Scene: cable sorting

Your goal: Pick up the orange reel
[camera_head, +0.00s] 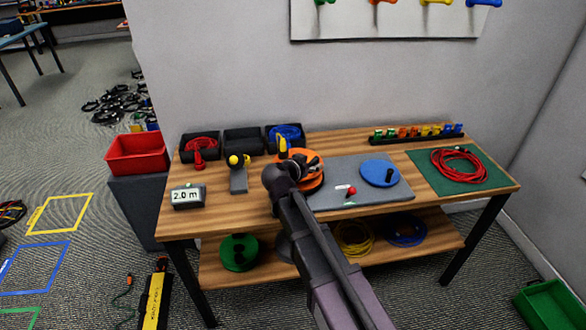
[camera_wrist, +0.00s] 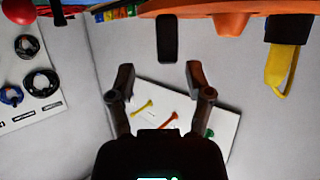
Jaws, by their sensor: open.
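The orange reel (camera_head: 314,184) lies on the workbench at the left edge of the grey mat, partly hidden behind my gripper and arm in the head view. In the wrist view the reel's orange rim (camera_wrist: 232,22) crosses the top. A dark upright grip (camera_wrist: 167,38), which looks like the reel's handle, stands just ahead of the fingertips and roughly between them. My gripper (camera_wrist: 160,75) is open, with nothing between its fingers. In the head view my gripper (camera_head: 300,166) is over the reel; whether it touches is unclear.
A blue reel (camera_head: 380,173) lies on the grey mat (camera_head: 345,203), with a small red-handled item (camera_head: 351,190) beside it. A yellow-and-black item (camera_head: 282,147) stands close behind the orange reel. Black bins (camera_head: 243,142) line the back left. Red cable (camera_head: 459,166) lies on a green mat.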

